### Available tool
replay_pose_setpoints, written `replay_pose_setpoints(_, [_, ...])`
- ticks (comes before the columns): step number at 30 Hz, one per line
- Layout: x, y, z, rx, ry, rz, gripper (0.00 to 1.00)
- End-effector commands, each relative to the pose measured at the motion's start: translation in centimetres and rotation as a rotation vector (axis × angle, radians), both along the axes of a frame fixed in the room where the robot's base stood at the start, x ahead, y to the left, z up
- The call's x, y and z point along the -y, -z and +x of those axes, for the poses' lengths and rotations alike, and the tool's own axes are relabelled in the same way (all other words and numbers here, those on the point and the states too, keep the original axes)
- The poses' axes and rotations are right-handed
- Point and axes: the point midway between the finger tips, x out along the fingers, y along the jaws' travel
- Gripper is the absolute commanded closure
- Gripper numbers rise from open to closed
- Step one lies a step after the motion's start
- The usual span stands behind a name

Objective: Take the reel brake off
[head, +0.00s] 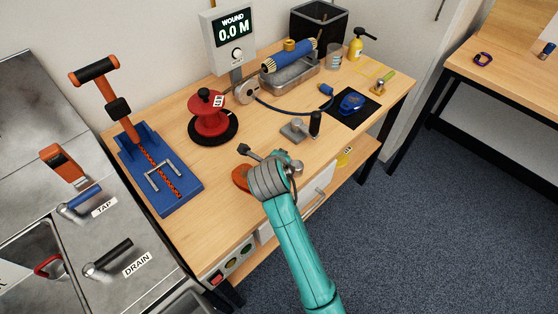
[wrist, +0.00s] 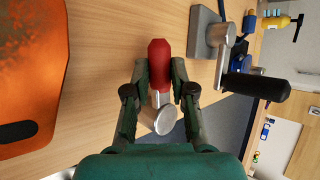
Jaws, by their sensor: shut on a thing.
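The red reel (head: 210,118) stands on a black round base at the back left of the wooden bench, with a small white tag on top. My gripper (wrist: 159,80) is shut on a red-handled metal piece (wrist: 159,57). Its silver stem and round metal end (wrist: 160,118) lie between my fingers. Just beyond is a grey-based lever with a black handle (head: 315,124), also in the wrist view (wrist: 258,86). No clear marking shows which part is the brake.
An orange object (wrist: 30,80) lies close by my gripper. The blue rope stand (head: 170,185) is to the left, the WOUND display (head: 234,30) behind the reel. A black mat (head: 337,114) with a blue item is right. Bench between reel and lever is clear.

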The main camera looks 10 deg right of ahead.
Motion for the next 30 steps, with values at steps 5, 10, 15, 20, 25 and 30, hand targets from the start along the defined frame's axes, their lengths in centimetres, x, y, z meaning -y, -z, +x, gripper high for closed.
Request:
replay_pose_setpoints(5, [0.20, -0.01, 0.42, 0.000, 0.084, -0.001, 1.00])
replay_pose_setpoints(10, [0.41, 0.01, 0.56, -0.001, 0.131, 0.000, 1.00])
replay_pose_setpoints(15, [0.51, 0.05, 0.63, -0.001, 0.151, 0.000, 1.00])
replay_pose_setpoints(20, [0.56, 0.06, 0.64, -0.002, 0.154, 0.000, 1.00])
replay_pose_setpoints(25, [0.57, 0.06, 0.64, -0.002, 0.154, 0.000, 1.00])
replay_pose_setpoints(30, [0.56, 0.06, 0.64, -0.002, 0.153, 0.000, 0.65])
